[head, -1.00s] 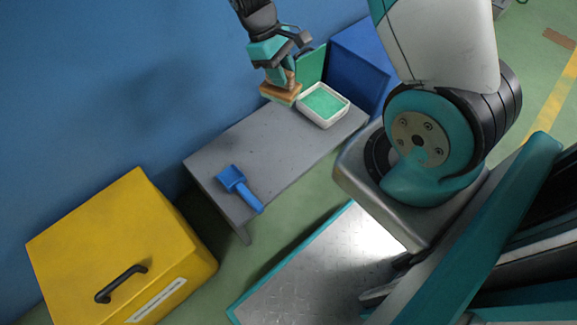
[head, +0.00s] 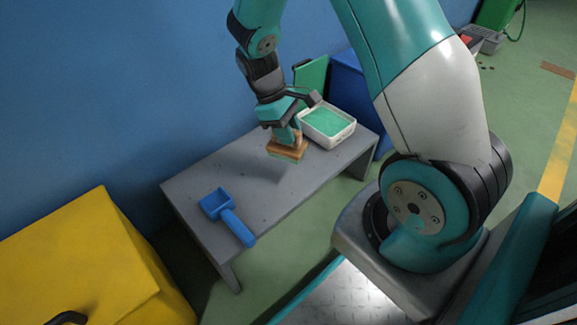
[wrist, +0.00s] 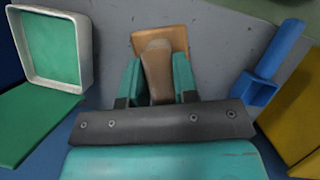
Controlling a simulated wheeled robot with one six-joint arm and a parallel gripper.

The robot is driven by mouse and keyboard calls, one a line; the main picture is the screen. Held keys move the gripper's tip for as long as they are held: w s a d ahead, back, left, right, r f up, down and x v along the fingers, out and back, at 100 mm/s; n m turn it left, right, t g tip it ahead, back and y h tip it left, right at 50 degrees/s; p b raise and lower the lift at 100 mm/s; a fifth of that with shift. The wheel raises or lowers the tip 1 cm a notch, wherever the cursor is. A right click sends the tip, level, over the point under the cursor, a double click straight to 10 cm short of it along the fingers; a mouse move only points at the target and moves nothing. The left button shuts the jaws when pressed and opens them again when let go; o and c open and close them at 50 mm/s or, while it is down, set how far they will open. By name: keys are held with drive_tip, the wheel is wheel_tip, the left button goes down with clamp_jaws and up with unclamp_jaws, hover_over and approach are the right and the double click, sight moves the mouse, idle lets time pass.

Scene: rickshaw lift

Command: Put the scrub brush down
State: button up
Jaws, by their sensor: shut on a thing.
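The scrub brush (head: 287,150) is a tan wooden block with a handle. My gripper (head: 289,134) is shut on its handle and points down over the grey bench (head: 215,168). In the wrist view the brush (wrist: 160,42) sits between the teal fingers (wrist: 157,85), its handle running toward me. The brush is low over the bench top, left of the white tub. I cannot tell whether its underside touches the bench.
A white tub (head: 349,134) with a green inside stands at the bench's right end. A blue scoop (head: 228,215) lies at the front left. Bare bench lies between scoop and brush. A yellow box (head: 90,262) stands left, and a blue box (head: 352,82) and green panel (head: 312,75) behind.

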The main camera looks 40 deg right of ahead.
sight(289, 155)
wheel_tip(289, 155, down, 8)
drive_tip(key=b, duration=0.4)
drive_tip(key=shift+r, duration=0.2)
drive_tip(key=shift+f, duration=0.1)
drive_tip(key=o, duration=1)
drive_tip(key=shift+c, duration=0.2)
